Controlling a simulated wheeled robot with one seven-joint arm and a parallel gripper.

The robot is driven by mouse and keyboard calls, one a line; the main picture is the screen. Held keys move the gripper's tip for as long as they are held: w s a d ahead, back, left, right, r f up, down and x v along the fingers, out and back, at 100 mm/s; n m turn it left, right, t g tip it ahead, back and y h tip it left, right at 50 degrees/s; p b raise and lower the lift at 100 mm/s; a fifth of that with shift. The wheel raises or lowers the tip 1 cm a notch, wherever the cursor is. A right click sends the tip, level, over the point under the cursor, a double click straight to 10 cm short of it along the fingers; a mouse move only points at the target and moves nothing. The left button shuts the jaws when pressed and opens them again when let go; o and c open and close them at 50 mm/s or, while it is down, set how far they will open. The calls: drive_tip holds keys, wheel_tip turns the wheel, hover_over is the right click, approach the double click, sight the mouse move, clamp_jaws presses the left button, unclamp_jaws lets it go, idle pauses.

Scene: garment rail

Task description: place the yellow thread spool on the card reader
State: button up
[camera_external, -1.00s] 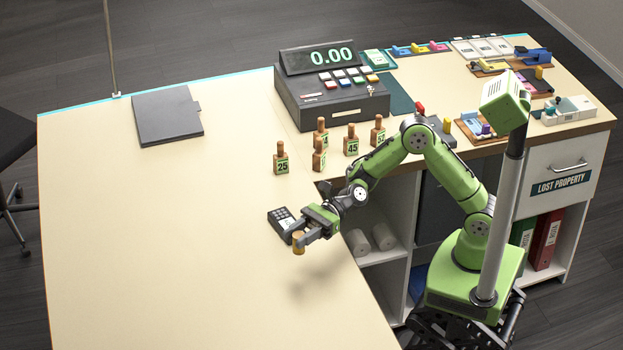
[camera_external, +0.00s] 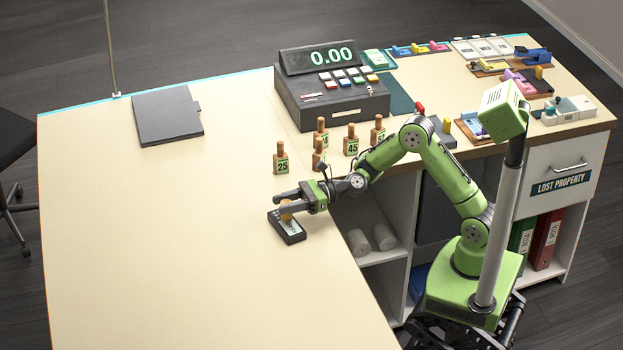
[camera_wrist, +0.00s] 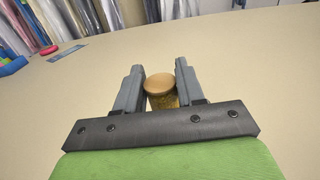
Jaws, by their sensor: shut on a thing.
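The yellow thread spool (camera_external: 286,207) is between the fingers of my gripper (camera_external: 285,203), upright, over the far part of the card reader. Whether its bottom touches the reader cannot be told. In the wrist view the spool (camera_wrist: 160,88) shows its round tan top between the two grey fingers of my gripper (camera_wrist: 160,82), which is shut on it. The dark card reader (camera_external: 290,232) lies on the counter near its inner edge, its far part partly hidden by the gripper and spool. The reader does not show in the wrist view.
Several wooden number tags, among them tag 25 (camera_external: 281,158) and tag 45 (camera_external: 351,141), stand just behind my gripper. The cash register (camera_external: 330,95) is farther back. The counter (camera_external: 150,240) is clear on the left and front.

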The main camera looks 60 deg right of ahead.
drive_tip(key=shift+f, duration=0.65)
drive_tip(key=shift+r, duration=0.15)
drive_tip(key=o, duration=1)
drive_tip(key=shift+o, duration=0.2)
